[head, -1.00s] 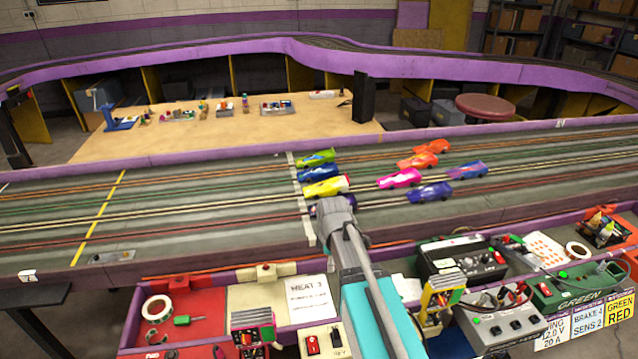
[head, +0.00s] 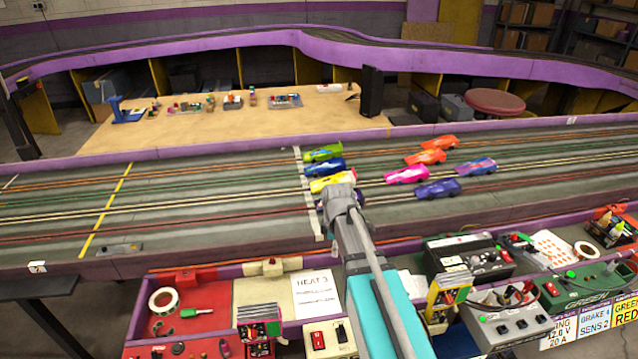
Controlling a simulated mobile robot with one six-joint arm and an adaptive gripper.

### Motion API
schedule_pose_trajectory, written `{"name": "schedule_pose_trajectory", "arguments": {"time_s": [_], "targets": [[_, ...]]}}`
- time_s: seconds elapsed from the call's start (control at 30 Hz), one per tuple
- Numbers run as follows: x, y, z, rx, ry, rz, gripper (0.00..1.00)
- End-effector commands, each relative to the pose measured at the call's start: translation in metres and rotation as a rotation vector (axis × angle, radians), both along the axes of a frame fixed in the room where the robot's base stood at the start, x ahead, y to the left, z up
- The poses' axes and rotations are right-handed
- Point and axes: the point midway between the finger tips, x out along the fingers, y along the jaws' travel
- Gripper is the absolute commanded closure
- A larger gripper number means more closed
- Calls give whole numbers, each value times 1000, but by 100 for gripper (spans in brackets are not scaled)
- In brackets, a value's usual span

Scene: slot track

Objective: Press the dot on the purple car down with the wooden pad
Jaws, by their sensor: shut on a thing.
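A dark purple car (head: 321,205) sits on the track's near lane by the white line, mostly hidden behind my gripper (head: 342,198). Its dot cannot be seen. My gripper is seen from behind, over or just beside this car, with its fingers hidden by its own body. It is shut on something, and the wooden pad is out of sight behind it. Whether the pad touches the car cannot be told. Another purple-blue car (head: 438,189) stands farther right on the near lanes.
A yellow car (head: 332,181) is close beyond my gripper, with blue (head: 324,168) and green (head: 323,152) cars behind it. A pink car (head: 407,174) stands to the right. Trays and control boxes (head: 468,258) line the near edge.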

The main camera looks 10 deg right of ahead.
Motion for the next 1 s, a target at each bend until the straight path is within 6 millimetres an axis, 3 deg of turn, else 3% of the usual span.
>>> {"name": "schedule_pose_trajectory", "arguments": {"time_s": [0.03,0.8,1.0], "targets": [[14,0,4,0,0,0,100],[198,-2,38,-1,-2,-2,100],[236,-3,45,-1,-2,-3,100]]}}
